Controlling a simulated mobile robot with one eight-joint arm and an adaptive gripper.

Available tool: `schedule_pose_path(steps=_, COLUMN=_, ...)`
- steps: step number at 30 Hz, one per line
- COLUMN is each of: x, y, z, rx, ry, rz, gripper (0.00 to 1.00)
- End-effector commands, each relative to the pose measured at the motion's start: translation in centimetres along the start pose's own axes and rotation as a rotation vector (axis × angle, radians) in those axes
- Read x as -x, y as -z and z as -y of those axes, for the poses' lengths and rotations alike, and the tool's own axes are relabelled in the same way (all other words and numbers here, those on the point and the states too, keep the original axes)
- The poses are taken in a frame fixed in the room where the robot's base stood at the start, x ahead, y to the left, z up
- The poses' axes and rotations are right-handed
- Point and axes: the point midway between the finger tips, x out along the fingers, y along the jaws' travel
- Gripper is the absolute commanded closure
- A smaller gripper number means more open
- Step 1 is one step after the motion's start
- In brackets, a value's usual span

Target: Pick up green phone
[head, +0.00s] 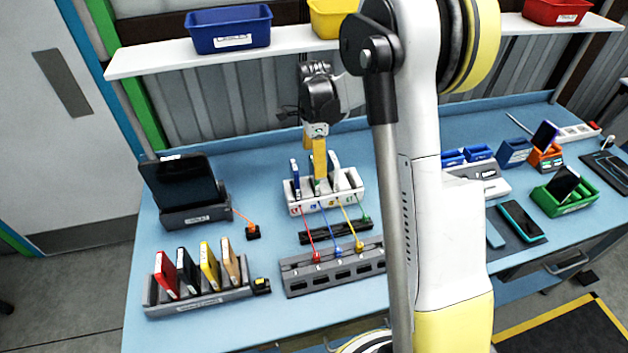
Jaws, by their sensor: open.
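My gripper (316,150) points down over the white slotted rack (352,194) at the middle of the table. Its yellowish fingers are close above the rack, and I see nothing held in them. Thin upright devices stand in the rack: a blue one (295,175) to the left of the fingers and a white one (335,170) to the right. A small green part (316,188) shows below the fingers, mostly hidden by them; it is too small to identify surely as the green phone. A teal-edged phone (522,221) lies on a dark mat at the right.
Colored cables run from the white rack to a grey block (330,277) in front. A rack of several colored cases (200,295) and a docked dark tablet (180,185) stand left. A green stand (566,200) holds a dark-screened phone at right. A shelf with bins (228,28) is behind.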

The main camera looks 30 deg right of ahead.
Motion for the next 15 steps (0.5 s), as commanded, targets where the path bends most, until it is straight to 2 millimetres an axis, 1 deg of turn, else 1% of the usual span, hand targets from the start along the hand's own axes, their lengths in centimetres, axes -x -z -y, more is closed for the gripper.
schedule_pose_path(steps=1, x=-1.1, y=0.1, z=-0.1, rx=0.0, ry=0.0, rz=0.0, gripper=0.1)
schedule_pose_path(steps=3, x=-2.2, y=0.1, z=-0.1, rx=0.0, ry=0.0, rz=0.0, gripper=0.1)
schedule_pose_path(steps=6, x=-3.2, y=0.1, z=-0.1, rx=0.0, ry=0.0, rz=0.0, gripper=0.1)
schedule_pose_path(steps=9, x=-3.5, y=0.1, z=-0.1, rx=0.0, ry=0.0, rz=0.0, gripper=0.1)
schedule_pose_path(steps=14, x=-3.5, y=0.1, z=-0.1, rx=0.0, ry=0.0, rz=0.0, gripper=0.1)
schedule_pose_path(steps=15, x=-3.5, y=0.1, z=-0.1, rx=0.0, ry=0.0, rz=0.0, gripper=0.19)
